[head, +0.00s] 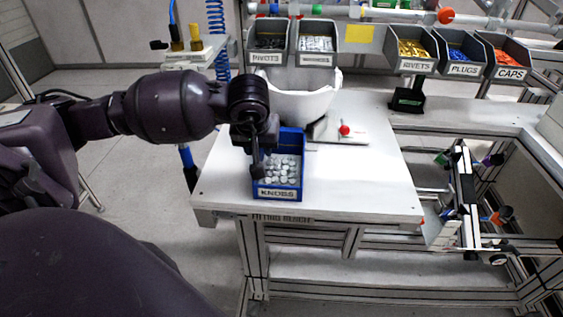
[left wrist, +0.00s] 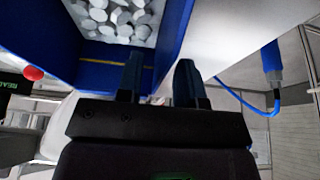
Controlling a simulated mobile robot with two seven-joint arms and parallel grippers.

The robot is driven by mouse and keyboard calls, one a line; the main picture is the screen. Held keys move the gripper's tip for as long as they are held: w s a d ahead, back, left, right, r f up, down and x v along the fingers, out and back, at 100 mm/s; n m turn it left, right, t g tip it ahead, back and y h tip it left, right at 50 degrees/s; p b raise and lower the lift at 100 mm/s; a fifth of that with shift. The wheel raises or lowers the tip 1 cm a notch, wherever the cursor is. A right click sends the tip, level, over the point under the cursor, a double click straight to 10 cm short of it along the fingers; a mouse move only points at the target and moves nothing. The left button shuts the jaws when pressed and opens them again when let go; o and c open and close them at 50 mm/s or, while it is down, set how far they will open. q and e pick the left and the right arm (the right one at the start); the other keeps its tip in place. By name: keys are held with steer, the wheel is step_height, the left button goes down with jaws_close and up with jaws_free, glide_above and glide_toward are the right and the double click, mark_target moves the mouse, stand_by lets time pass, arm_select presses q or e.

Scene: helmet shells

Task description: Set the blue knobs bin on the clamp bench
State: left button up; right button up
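The blue knobs bin (head: 293,141) stands on the white bench top (head: 355,180) near its front edge, full of pale round knobs and labelled KNOBS. My left gripper (head: 259,168) is at the bin's left side, pointing down. In the left wrist view, the two fingers (left wrist: 160,82) are spread, with the blue bin's wall (left wrist: 172,35) running between them. One finger lies toward the bin's inside and the other outside. Whether they press on the wall cannot be told. My right gripper is not in view. The bench's front label is only partly readable.
Grey bins labelled RIVETS (head: 415,64), PLUGS (head: 462,68) and CAPS (head: 510,71) hang behind. A white shell (head: 300,100) and a plate with a red knob (head: 344,130) stand behind the blue bin. The bench top is clear to the right. A metal frame (head: 468,205) stands right.

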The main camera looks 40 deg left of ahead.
arm_select(q)
steer(key=shift+f, duration=0.15)
stand_by(0.3)
steer(key=shift+b, duration=0.3)
jaws_close()
